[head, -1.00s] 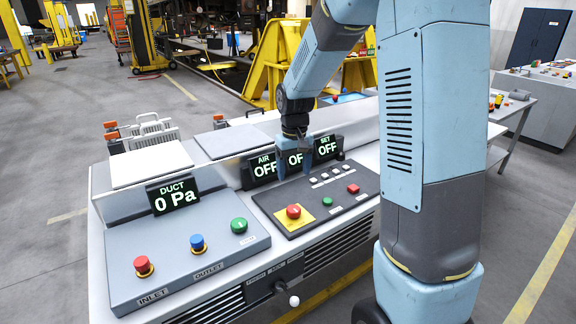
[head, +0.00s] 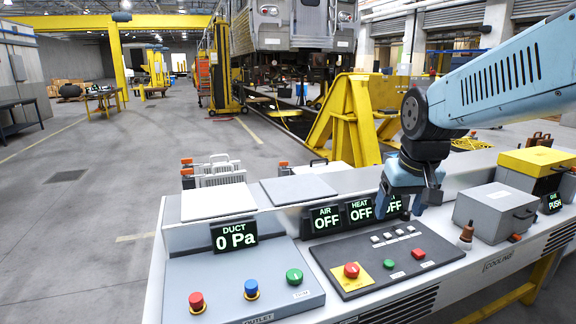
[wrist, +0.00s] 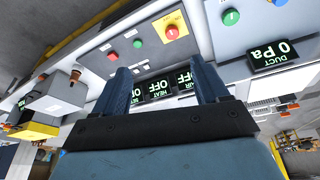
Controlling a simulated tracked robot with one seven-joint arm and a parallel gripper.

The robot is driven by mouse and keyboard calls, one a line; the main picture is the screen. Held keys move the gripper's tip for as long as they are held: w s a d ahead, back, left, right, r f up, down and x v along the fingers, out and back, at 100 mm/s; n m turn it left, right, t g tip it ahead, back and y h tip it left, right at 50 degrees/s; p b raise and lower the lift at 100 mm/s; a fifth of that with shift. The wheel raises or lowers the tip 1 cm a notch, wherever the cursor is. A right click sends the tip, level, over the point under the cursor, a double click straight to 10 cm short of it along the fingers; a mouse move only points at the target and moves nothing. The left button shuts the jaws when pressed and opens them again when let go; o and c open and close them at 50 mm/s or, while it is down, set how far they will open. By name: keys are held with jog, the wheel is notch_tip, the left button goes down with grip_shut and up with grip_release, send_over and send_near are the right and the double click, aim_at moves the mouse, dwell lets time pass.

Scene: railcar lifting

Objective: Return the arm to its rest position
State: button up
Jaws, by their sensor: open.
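My blue arm reaches in from the right in the head view. My gripper (head: 408,208) hangs over the back of the dark control panel (head: 348,288), in front of the HEAT and right-hand OFF displays. In the wrist view my gripper (wrist: 165,82) has its two blue fingers spread apart with nothing between them. The AIR display (head: 325,219) and HEAT display (head: 359,211) both read OFF. The right display (head: 396,206) is partly hidden by my gripper.
The DUCT panel (head: 236,282) reads 0 Pa and has red, blue and green knobs. A grey box (head: 497,211) and a yellow-topped box (head: 537,160) stand right of my gripper. A yellow lifting stand (head: 345,120) and a railcar (head: 292,28) are behind. Open floor lies left.

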jog(key=s+d+r+t, duration=0.1)
jog(key=s+r, duration=0.1)
jog(key=s, duration=0.7)
jog(key=shift+s+m+t, duration=0.25)
jog(key=shift+m+t, duration=0.05)
jog(key=shift+t, duration=0.1)
